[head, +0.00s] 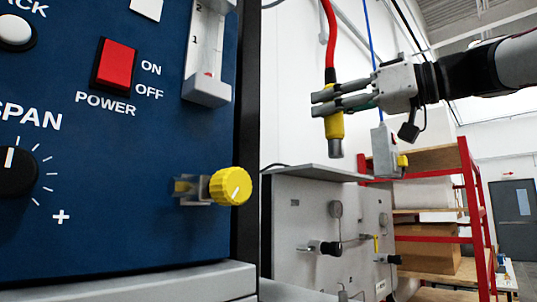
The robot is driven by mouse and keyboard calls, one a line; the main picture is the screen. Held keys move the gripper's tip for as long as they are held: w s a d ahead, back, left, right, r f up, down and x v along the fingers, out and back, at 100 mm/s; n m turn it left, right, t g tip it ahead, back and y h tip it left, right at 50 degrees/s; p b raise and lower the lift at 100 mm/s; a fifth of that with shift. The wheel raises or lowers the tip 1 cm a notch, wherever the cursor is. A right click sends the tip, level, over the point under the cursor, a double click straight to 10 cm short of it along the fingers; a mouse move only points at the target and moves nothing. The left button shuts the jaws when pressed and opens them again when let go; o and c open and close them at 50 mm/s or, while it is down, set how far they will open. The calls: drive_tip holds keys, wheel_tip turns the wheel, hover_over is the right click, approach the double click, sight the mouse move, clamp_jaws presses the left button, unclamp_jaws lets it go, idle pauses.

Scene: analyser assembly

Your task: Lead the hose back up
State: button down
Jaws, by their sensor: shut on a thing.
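A red hose (329,32) hangs down from the top edge of the head view. It ends in a yellow fitting (334,126) with a grey tip (335,149) pointing down. My gripper (325,102) comes in from the right and is shut on the yellow fitting, which hangs upright in the air to the right of the blue panel. The upper end of the hose is out of view.
The blue panel (110,170) fills the left, with a protruding yellow knob (231,186). A grey box (312,225) with fittings stands below the gripper. A thin blue line (369,35) with a grey block (384,150) hangs beside it. Red shelving (470,200) stands at right.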

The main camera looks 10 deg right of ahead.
sight(331, 70)
wheel_tip(331, 70, up, 8)
drive_tip(key=p, duration=0.4)
drive_tip(key=shift+r+p, duration=0.2)
drive_tip(key=shift+p, duration=0.1)
drive_tip(key=shift+s+r, duration=0.1)
drive_tip(key=c, duration=1.2)
unclamp_jaws()
drive_tip(key=shift+c, duration=0.2)
drive_tip(key=shift+d, duration=0.2)
drive_tip(key=v, duration=1.1)
drive_tip(key=shift+s+d, duration=0.15)
drive_tip(key=shift+s, duration=0.15)
